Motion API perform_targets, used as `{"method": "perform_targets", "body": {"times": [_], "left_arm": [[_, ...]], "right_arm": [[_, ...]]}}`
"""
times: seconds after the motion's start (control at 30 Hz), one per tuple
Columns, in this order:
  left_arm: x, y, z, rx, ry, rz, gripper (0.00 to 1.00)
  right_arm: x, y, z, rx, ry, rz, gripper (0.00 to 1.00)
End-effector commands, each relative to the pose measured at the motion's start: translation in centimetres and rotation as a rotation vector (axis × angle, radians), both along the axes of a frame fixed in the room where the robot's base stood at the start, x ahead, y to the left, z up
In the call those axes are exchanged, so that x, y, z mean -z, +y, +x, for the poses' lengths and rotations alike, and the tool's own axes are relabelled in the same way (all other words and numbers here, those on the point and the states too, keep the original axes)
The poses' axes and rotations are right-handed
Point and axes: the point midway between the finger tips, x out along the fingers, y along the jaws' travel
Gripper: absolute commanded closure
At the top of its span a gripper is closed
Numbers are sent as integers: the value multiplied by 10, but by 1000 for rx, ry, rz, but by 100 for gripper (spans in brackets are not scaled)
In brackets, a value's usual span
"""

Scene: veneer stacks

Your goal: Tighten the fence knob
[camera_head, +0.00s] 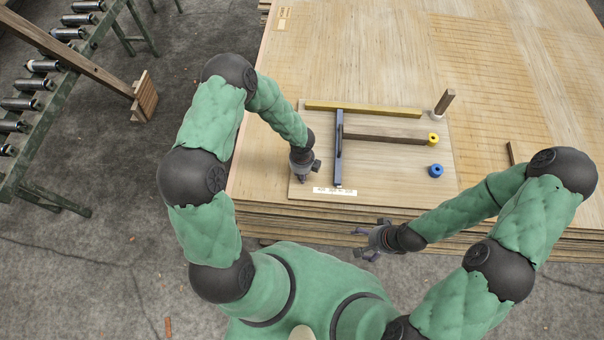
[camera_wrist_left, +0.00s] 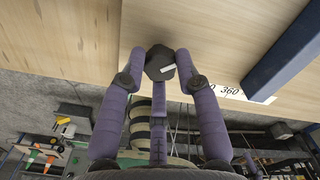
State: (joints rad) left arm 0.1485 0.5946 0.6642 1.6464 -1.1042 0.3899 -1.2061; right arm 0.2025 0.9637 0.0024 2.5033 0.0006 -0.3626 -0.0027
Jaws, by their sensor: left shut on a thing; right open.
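A dark six-sided knob (camera_wrist_left: 158,60) with a white mark on top shows in the left wrist view. My left gripper (camera_wrist_left: 160,72) is shut on it, with purple fingers around its sides. In the head view my left gripper (camera_head: 304,168) is low over the left edge of a wooden board and hides most of the knob. A dark blue-grey fence bar (camera_head: 339,150) lies on the board to its right; the bar also shows in the left wrist view (camera_wrist_left: 285,60). My right gripper (camera_head: 368,240) is open and empty, in front of the stack's near edge.
The board (camera_head: 395,178) lies on veneer stacks (camera_head: 520,90). It carries a number strip (camera_head: 335,191), a yellowish strip (camera_head: 362,109), a brown bar (camera_head: 385,139), a yellow round piece (camera_head: 433,138), a blue one (camera_head: 435,171) and a brown post (camera_head: 445,102). A roller conveyor (camera_head: 60,95) stands left.

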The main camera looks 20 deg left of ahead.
Motion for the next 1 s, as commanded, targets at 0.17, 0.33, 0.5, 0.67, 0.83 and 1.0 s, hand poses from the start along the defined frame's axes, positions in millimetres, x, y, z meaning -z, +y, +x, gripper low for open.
{"method": "perform_targets", "body": {"times": [0.17, 0.33, 0.5, 0.67, 0.83, 1.0], "left_arm": [[0, 0, 0, 1, 0, 0, 91], [0, 0, 0, 14, 0, 0, 91], [-1, 0, 0, 97, 0, 0, 91], [-1, 0, 0, 183, 1, -1, 91], [-1, 0, 0, 266, 1, -1, 91], [0, 0, 0, 301, 0, 0, 91]], "right_arm": [[0, 0, 0, 0, 0, 0, 13], [-1, 0, 0, 0, 0, 0, 13], [-8, 0, 0, 0, 0, 0, 13], [-13, 0, 0, 0, 0, 0, 13], [-18, 0, 0, 0, 0, 0, 13], [-19, 0, 0, 0, 0, 0, 13]]}}
